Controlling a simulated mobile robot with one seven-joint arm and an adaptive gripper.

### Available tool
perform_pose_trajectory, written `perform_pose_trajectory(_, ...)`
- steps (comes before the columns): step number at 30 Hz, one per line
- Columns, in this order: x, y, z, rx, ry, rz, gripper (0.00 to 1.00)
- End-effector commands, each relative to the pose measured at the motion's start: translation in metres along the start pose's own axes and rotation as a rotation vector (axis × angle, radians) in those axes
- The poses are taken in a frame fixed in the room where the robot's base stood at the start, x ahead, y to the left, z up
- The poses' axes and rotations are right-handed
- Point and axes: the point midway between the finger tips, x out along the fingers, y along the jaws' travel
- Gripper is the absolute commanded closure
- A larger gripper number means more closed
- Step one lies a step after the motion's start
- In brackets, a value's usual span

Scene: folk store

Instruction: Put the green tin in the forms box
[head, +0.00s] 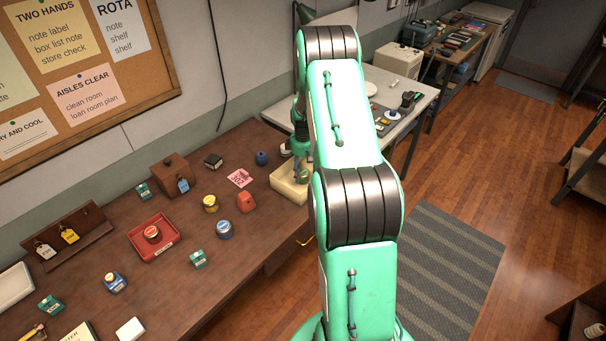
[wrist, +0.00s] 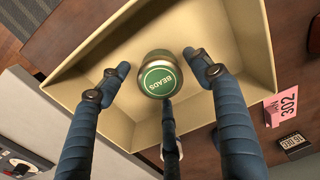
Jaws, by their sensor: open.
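The green tin (wrist: 158,78), with a green lid reading "BEADS", is inside a cream open box (wrist: 100,62) in the wrist view. It appears to be on the box floor, lid facing the camera. No label shows on the box, so I cannot read whether it is the forms box. The box also shows in the head view (head: 287,187), at the right end of the brown table. My gripper (wrist: 160,72) is open, its fingers spread around the tin; the lower finger overlaps the lid, and contact is unclear. My arm partly hides the box in the head view.
A pink card (wrist: 283,104) lies beside the box. The brown table (head: 180,290) holds a red tray (head: 137,243), a yellow tin (head: 211,203), a blue tin (head: 224,229) and several small boxes. A white-topped bench (head: 420,87) adjoins behind.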

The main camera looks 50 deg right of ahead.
Motion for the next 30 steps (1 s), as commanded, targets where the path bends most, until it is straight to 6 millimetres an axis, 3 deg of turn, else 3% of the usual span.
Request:
perform_pose_trajectory(18, -0.093, 0.0, 0.0, 0.0, 0.0, 0.0, 0.36)
perform_pose_trajectory(30, -0.107, 0.0, 0.0, 0.0, -0.001, -0.001, 0.36)
